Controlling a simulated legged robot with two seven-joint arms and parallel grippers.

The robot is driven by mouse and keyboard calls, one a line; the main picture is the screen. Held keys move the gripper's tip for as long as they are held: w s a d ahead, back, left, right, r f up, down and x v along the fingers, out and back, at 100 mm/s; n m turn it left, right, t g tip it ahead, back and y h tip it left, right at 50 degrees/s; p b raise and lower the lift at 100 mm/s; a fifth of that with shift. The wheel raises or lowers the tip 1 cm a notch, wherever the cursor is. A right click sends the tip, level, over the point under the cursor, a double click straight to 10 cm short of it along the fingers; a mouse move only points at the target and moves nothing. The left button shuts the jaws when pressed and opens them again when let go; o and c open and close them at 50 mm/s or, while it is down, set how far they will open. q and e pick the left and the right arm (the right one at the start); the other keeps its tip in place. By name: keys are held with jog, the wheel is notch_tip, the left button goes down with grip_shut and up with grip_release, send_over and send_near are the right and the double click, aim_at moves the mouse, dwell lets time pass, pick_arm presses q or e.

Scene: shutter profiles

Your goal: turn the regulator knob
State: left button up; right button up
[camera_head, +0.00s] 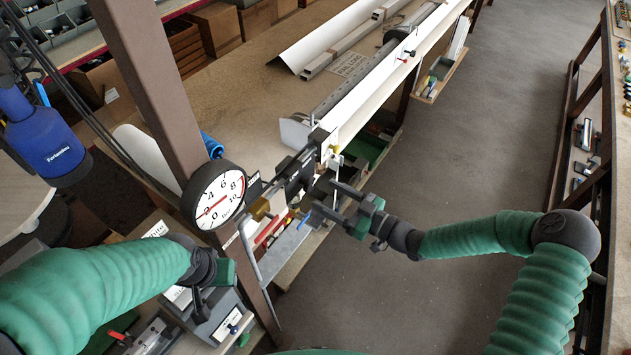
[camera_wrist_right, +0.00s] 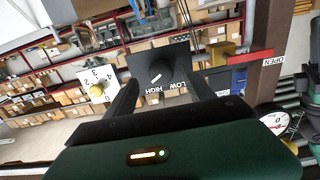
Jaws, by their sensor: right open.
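In the right wrist view a round black knob (camera_wrist_right: 155,77) with a pale mark sits on a black plate lettered LOW and HIGH; I take it for the regulator knob. It lies between the open fingers of my right gripper (camera_wrist_right: 160,88), and I cannot tell if they touch it. In the head view my right gripper (camera_head: 321,195) is open beside the dark fittings at the end of the bench, which largely hide the knob there. My left gripper (camera_head: 207,298) is low at the left, its fingers too unclear to read.
A pressure gauge (camera_head: 213,197) hangs by the brown post (camera_head: 162,85). A numbered white dial with a brass knob (camera_wrist_right: 97,90) is left of the black plate. A red OPEN-marked lever (camera_wrist_right: 252,57) is to its right. The grey floor (camera_head: 480,130) is clear.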

aim_at(312, 187)
jog(key=shift+w+a+r+p, duration=0.1)
jog(key=shift+w+a+p, duration=0.15)
jog(key=shift+w+a, duration=0.25)
jog(key=shift+w+a+p, duration=0.25)
jog(key=shift+w, duration=0.3)
jog(key=shift+w+a, duration=0.2)
jog(key=shift+a, duration=0.15)
jog(key=shift+s+a, duration=0.1)
jog(key=shift+a, duration=0.65)
jog(key=shift+c, duration=0.3)
jog(key=shift+a, duration=0.1)
jog(key=shift+c, duration=2.5)
jog(key=shift+w+d, duration=0.2)
jog(key=c, duration=0.5)
jog(key=shift+c, duration=1.1)
pick_arm(q)
jog(key=shift+w+d+r, duration=0.1)
jog(key=shift+d+r, duration=0.05)
jog(key=shift+r, duration=0.8)
pick_arm(e)
jog(key=shift+c, duration=0.3)
